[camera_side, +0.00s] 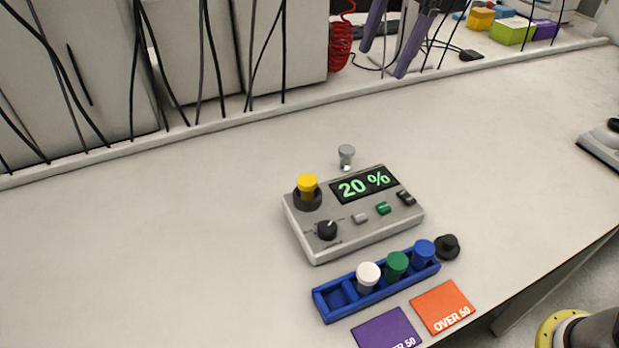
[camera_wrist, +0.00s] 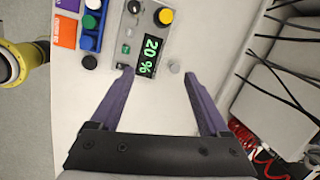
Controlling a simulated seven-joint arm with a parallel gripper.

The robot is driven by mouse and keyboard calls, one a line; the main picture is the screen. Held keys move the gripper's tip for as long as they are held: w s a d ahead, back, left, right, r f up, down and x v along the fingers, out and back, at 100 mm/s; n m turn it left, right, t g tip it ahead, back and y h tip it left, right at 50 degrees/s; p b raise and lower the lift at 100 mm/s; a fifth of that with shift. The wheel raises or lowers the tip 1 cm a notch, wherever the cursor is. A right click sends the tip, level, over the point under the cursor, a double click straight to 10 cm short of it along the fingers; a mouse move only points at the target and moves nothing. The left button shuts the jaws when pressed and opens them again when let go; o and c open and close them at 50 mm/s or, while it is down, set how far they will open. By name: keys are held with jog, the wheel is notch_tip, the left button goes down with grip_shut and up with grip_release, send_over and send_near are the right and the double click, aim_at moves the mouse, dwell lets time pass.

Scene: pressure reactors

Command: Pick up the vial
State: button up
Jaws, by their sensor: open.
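A grey-capped clear vial (camera_side: 346,157) stands upright on the table just behind the grey reactor box. It also shows in the wrist view (camera_wrist: 174,67), between my fingertips in the picture. A yellow-capped vial (camera_side: 307,186) sits in the box's round black socket. White-capped (camera_side: 368,275), green-capped (camera_side: 397,264) and blue-capped (camera_side: 424,250) vials stand in the blue rack (camera_side: 327,306). My gripper (camera_side: 383,62), with purple fingers, is open and empty, well above the table; its fingers also show in the wrist view (camera_wrist: 158,73).
The reactor box (camera_side: 325,250) shows "20 %" and has a knob and buttons. A small black object (camera_side: 447,246) lies at the rack's right end. Purple (camera_side: 386,330) and orange (camera_side: 443,306) cards lie in front. Cables hang along the back. The table's left side is clear.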

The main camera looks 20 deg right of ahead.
jog(key=w+a+f+g, duration=0.1)
jog(key=w+a+f, duration=0.4)
jog(key=a+f, duration=0.3)
jog(key=n+g, duration=0.1)
send_near(307, 180)
jog(key=f, duration=0.2)
jog(key=a+f, duration=0.1)
jog(key=f, duration=0.1)
jog(key=shift+f, duration=0.2)
jog(key=shift+s+a+f, duration=0.1)
jog(key=shift+a+f, duration=0.05)
jog(key=shift+f, duration=1.3)
jog(key=shift+a+f, duration=0.15)
jog(key=shift+f, duration=1.25)
jog(key=shift+c, duration=0.3)
grip_shut()
